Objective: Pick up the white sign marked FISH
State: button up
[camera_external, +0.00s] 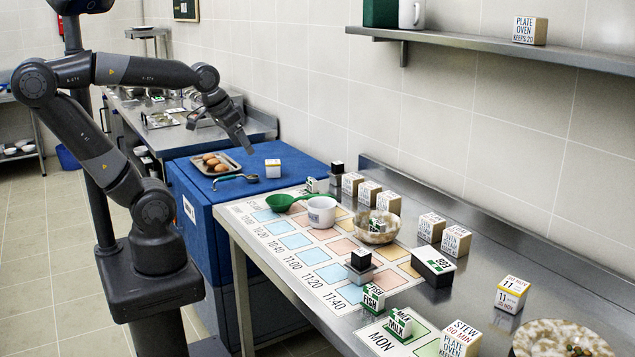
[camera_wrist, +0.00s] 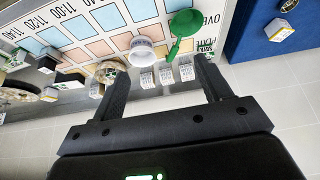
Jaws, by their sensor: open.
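The white sign marked FISH (camera_external: 373,298) stands on the steel table in the external view, at the lower end of the printed chart, near the 11:40 row. It is a small white block with green on it and black letters. A similar white and green sign marked MILK (camera_external: 398,324) is just in front and to the right. My gripper (camera_external: 243,148) is in the air above the blue box, far up and left of the FISH sign. In the wrist view my gripper (camera_wrist: 161,88) has its fingers wide apart with nothing held. I cannot make out the FISH sign there.
A dark box with a white label (camera_external: 433,267), a dark block on a steel base (camera_external: 361,262) and a speckled bowl (camera_external: 377,227) stand behind the FISH sign. A wall shelf (camera_external: 500,45) hangs above.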

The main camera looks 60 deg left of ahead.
jog(key=w+d+r+g, duration=0.1)
jog(key=w+d+g, duration=0.1)
jog(key=w+d, duration=0.85)
jog(key=n+g, duration=0.1)
jog(key=g, duration=0.2)
send_over(374, 289)
jog(key=f, duration=1.7)
jog(key=shift+w+f, duration=0.35)
jog(key=shift+s+f, duration=0.2)
jog(key=shift+f, duration=1.25)
jog(key=shift+s+f, duration=0.2)
jog(key=shift+f, duration=1.25)
jog(key=shift+c, duration=0.4)
